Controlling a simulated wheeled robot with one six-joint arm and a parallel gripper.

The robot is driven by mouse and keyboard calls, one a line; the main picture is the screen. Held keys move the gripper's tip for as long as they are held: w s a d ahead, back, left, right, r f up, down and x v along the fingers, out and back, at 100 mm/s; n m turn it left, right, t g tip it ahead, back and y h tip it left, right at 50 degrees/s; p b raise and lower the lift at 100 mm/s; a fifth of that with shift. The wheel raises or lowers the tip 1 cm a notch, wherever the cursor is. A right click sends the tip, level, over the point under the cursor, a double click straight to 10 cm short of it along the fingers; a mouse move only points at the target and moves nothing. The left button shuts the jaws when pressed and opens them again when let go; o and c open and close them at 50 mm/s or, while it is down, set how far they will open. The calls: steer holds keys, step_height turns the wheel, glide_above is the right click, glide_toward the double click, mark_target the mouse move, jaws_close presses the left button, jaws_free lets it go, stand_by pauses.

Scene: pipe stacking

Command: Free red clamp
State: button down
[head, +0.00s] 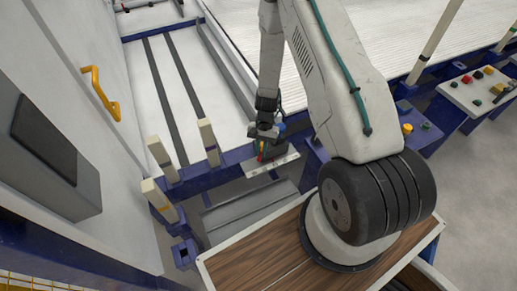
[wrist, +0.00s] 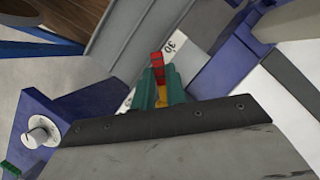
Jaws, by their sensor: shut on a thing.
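The red clamp (wrist: 157,62) shows in the wrist view as a small red lever above a yellow part (wrist: 162,98). My gripper (wrist: 161,85) has two green fingers, one on each side of the clamp, and is shut on it. In the head view my gripper (head: 264,147) is at the end of the arm, low over the blue frame beam. Only small bits of red and yellow of the clamp show there. A pale ruled bar (head: 272,164) with markings lies just by the clamp. The clamp's lower part is hidden by the fingers.
Cream posts (head: 162,160) stand on the blue beam (head: 200,179) left of my gripper. A control panel (head: 480,88) with coloured buttons is at the right. A yellow handle (head: 100,93) is on the white wall at the left. A wooden-topped surface (head: 265,262) lies below.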

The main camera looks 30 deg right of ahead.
steer(key=shift+s+d+n+g+h, duration=0.25)
steer(key=shift+d+n+h, duration=0.25)
steer(key=shift+n, duration=0.85)
steer(key=shift+s+d+n+g+h, duration=0.2)
steer(key=shift+d+n+h, duration=0.25)
steer(key=shift+n, duration=0.85)
steer(key=shift+s+d+n+g+h, duration=0.25)
steer(key=shift+d+n+h, duration=0.25)
steer(key=shift+n, duration=0.85)
steer(key=c, duration=1.4)
jaws_free()
steer(key=shift+c, duration=0.2)
steer(key=v, duration=0.8)
